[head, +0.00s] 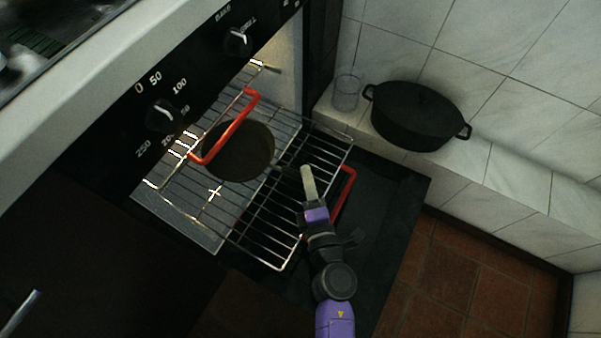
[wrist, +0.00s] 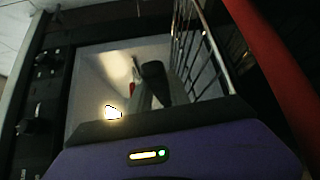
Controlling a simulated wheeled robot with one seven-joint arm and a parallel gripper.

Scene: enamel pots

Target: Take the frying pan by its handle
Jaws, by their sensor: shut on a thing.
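The dark round frying pan (head: 238,152) lies on the wire rack (head: 213,193) at the open oven. Its thin dark handle (head: 284,168) points right, towards my gripper. My gripper (head: 307,172) reaches up from below, its pale fingers at the handle's outer end. It is shut on the handle; the fingers hide part of that end. In the wrist view, a dark piece, probably the handle (wrist: 154,82), shows by the pale fingers above the purple gripper body. The pan's bowl is not clear there.
A red bar (head: 228,130) crosses above the rack near the pan, and another red bar (head: 346,189) is right of my gripper. A black lidded pot (head: 420,115) and a clear glass (head: 347,90) stand on the tiled ledge. The control panel (head: 190,100) is left.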

